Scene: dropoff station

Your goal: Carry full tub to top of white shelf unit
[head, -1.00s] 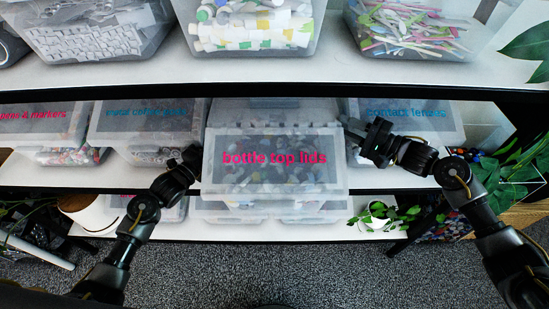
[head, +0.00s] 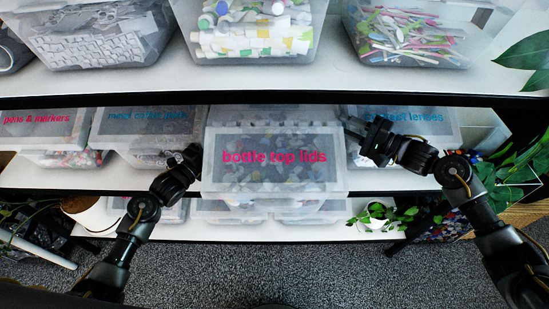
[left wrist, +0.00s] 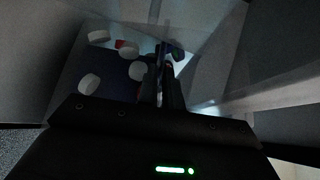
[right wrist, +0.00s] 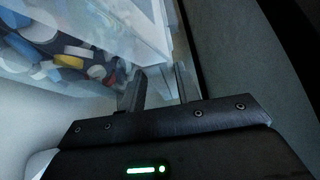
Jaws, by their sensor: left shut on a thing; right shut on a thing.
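The tub labelled "bottle top lids" (head: 275,178) is a clear plastic bin full of small lids, at the centre of the head view in front of the lower shelves. My left gripper (head: 196,156) is at its left side and my right gripper (head: 350,128) at its right side. In the left wrist view the left fingers (left wrist: 165,85) are shut on the tub's edge, with white lids (left wrist: 90,84) behind the clear wall. In the right wrist view the right fingers (right wrist: 158,88) close on the rim, with mixed lids (right wrist: 70,55) inside. The tub's underside is hidden.
The white shelf unit's upper board (head: 120,88) holds several clear tubs (head: 250,35), with bare white gaps between them. The middle shelf holds other labelled tubs (head: 145,130) behind the held one. Potted plants (head: 376,212) and leaves stand at the sides. Grey carpet lies below.

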